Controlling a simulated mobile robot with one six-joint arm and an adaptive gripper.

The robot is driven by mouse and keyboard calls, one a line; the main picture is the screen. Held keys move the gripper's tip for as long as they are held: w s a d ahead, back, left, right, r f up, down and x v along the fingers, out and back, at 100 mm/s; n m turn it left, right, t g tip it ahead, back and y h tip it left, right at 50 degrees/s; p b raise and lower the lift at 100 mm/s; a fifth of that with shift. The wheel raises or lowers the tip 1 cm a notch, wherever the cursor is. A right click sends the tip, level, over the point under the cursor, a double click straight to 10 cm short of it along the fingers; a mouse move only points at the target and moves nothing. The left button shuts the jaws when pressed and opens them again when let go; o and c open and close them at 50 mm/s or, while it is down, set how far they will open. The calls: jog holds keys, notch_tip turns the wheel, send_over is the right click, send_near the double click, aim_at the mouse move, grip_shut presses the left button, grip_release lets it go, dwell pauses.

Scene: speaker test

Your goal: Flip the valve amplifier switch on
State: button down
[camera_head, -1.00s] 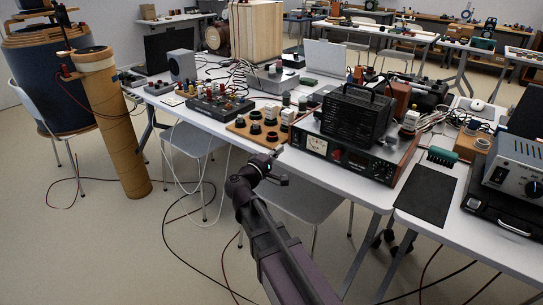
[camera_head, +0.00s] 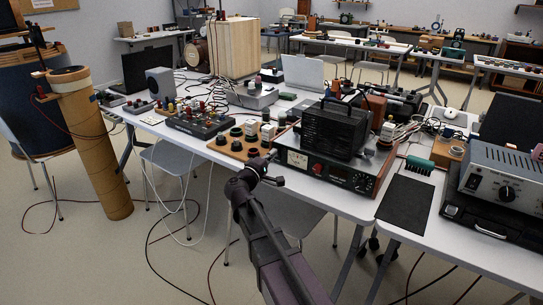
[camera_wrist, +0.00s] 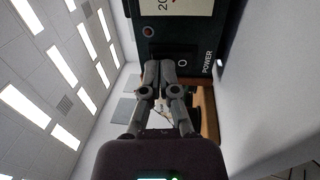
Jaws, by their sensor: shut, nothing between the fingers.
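The valve amplifier (camera_head: 342,176) stands at the front edge of the white table, with a dial meter at the left of its dark front panel and a black ribbed box on top. In the wrist view its panel (camera_wrist: 176,32) appears sideways, with part of the meter and the word POWER. A small round ringed fitting (camera_wrist: 183,63) lies beside that word; I cannot tell its switch position. My gripper (camera_head: 277,168) is just left of the amplifier's front left corner. In the wrist view my gripper (camera_wrist: 160,66) is shut and empty, its tips near the panel; contact is unclear.
A wooden board with black sockets (camera_head: 237,148) lies left of the amplifier. A black mat (camera_head: 405,204) and a grey power unit (camera_head: 507,182) are to the right. A tall brown cylinder (camera_head: 95,150) stands at the left. Chairs and cables are under the table.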

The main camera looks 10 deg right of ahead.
jog(key=shift+d+r, duration=0.1)
jog(key=shift+d, duration=0.25)
jog(key=shift+a, duration=0.3)
jog(key=shift+p+v, duration=0.35)
jog(key=shift+v, duration=0.4)
jog(key=s+a+r+p, duration=0.1)
jog(key=s+a+r, duration=0.1)
jog(key=s+a, duration=0.6)
jog(key=shift+s+a+p, duration=0.3)
jog(key=shift+d+f, duration=0.1)
